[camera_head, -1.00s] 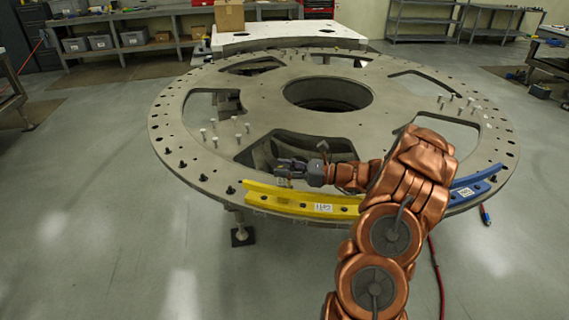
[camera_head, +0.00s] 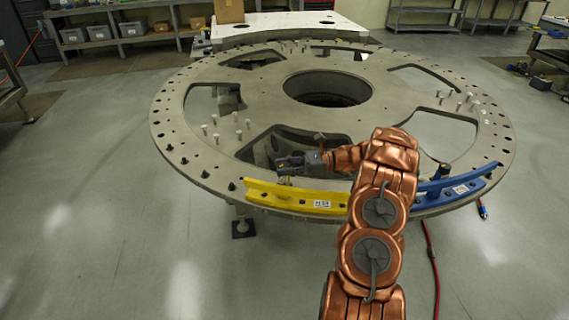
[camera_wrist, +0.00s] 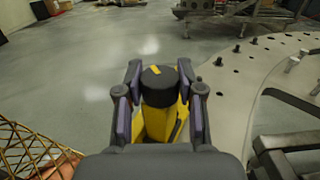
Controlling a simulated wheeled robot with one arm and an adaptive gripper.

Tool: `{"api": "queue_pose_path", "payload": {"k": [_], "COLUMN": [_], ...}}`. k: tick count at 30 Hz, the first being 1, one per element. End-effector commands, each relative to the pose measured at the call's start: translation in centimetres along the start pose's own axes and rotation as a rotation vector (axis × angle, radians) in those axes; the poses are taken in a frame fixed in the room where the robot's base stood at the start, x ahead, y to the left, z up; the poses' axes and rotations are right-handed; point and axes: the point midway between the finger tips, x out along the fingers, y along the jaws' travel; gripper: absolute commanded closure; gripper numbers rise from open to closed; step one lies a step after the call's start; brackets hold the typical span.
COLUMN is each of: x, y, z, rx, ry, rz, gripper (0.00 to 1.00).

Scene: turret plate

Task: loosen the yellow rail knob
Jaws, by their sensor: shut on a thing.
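The yellow rail (camera_head: 290,197) lies along the near rim of the turret plate, with a white label on its face. The yellow rail knob (camera_wrist: 160,86) is black with a yellow mark on top, and it stands above yellow metal in the wrist view. My gripper (camera_wrist: 160,72) has one finger on each side of the knob and is shut on it. In the head view my gripper (camera_head: 286,164) is over the left part of the yellow rail, and the knob is mostly hidden there.
The round grey turret plate (camera_head: 240,95) has large cutouts and several upright pins and bolts. A blue rail (camera_head: 460,188) with a dark knob (camera_head: 443,170) is on the right rim. A red cable (camera_head: 434,260) lies on the floor at right. The left floor is clear.

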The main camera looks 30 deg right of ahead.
Motion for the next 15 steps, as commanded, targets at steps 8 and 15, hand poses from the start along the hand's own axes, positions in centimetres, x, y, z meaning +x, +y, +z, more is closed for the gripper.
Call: {"api": "queue_pose_path", "payload": {"k": [8, 15], "x": [-0.15, -0.13], "y": [0.03, -0.02], "z": [0.29, 0.24], "rx": [-0.002, -0.003], "ry": [-0.002, -0.001], "rz": [0.068, 0.107], "gripper": [0.97, 0.97]}}
